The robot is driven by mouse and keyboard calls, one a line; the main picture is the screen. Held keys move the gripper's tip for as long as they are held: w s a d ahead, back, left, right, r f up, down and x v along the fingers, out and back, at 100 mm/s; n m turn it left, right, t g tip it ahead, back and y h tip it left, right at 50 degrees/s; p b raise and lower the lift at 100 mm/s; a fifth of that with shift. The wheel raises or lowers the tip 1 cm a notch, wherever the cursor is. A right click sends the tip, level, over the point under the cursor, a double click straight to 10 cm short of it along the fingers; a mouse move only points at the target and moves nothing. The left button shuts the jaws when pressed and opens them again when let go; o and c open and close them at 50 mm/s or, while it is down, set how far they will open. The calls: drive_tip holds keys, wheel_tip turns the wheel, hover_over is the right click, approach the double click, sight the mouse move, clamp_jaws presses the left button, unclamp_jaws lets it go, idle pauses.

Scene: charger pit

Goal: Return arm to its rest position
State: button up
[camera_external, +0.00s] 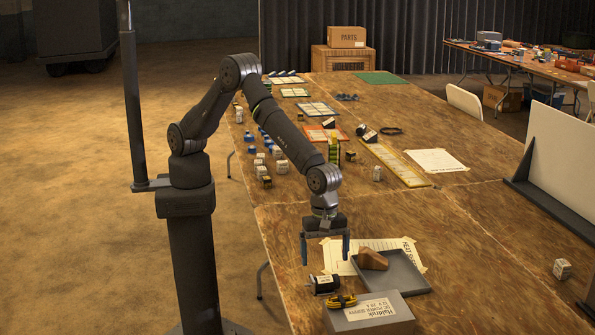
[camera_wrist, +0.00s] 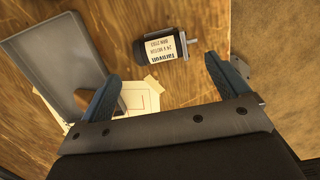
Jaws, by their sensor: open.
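My gripper (camera_external: 325,247) points down over the near end of the wooden table, with its two fingers spread wide and nothing between them. In the wrist view my gripper (camera_wrist: 162,78) also shows both blue-grey fingers apart. A black motor with a white label (camera_external: 324,284) lies on the table below and apart from the fingers; it shows in the wrist view (camera_wrist: 160,48) just beyond the fingertips. My arm is bent at the elbow and reaches forward over the table from its post.
A grey tray (camera_external: 408,273) holding a brown wedge-shaped piece (camera_external: 373,259) is right of my gripper, partly over a taped paper sheet. A grey labelled box (camera_external: 370,318) stands in front. Small boxes and cards crowd the farther table. A white panel (camera_external: 562,160) stands at right.

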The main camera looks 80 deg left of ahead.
sight(326, 277)
drive_tip(key=f, duration=0.5)
drive_tip(key=shift+d+f, duration=0.2)
drive_tip(key=shift+d, duration=0.15)
drive_tip(key=shift+d+r, duration=0.1)
drive_tip(key=shift+r, duration=1.8)
